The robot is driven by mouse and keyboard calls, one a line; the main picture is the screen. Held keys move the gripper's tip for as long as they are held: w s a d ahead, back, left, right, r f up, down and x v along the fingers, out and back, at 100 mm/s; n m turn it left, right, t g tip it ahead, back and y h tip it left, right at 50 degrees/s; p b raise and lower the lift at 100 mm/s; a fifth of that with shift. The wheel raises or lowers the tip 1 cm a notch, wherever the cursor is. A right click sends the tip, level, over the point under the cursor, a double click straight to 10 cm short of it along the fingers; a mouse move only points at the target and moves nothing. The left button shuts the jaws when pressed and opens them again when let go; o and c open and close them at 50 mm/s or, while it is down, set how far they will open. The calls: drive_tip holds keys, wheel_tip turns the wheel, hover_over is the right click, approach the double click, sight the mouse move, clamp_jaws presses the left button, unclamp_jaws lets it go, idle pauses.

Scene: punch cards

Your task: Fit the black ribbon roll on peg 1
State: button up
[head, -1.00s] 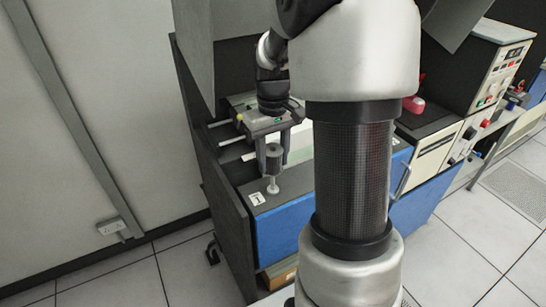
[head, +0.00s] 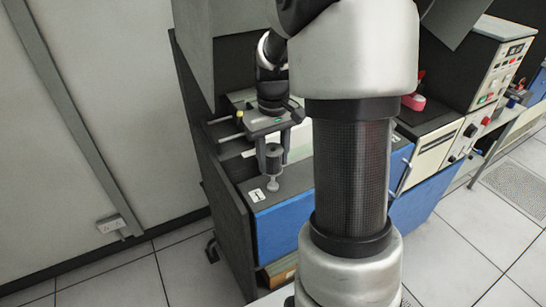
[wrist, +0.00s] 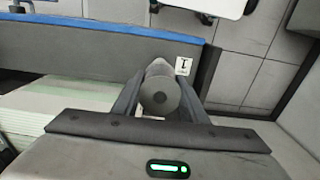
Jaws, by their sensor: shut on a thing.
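The black ribbon roll (head: 274,160) is a small dark cylinder, upright, between the fingers of my gripper (head: 274,150). My gripper is shut on it. In the wrist view the roll's round dark end (wrist: 159,96) shows between the two fingers (wrist: 158,90). Peg 1 (head: 272,184) shows as a pale short post with a wider foot directly below the roll, next to a white label marked 1 (head: 257,196). The label also shows in the wrist view (wrist: 183,66). I cannot tell whether the roll touches the peg or is around its top.
The dark machine top (head: 235,172) has a blue front panel (head: 283,228). Rods with yellow ends (head: 239,114) stick out at its left. A pale stack (wrist: 50,100) lies beside the roll in the wrist view. A red item (head: 414,102) stands further right. My arm hides the middle.

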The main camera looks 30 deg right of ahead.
sight(273, 186)
drive_tip(key=shift+f+b, duration=2.1)
drive_tip(key=shift+f, duration=1)
idle(0.8)
drive_tip(key=o, duration=1.2)
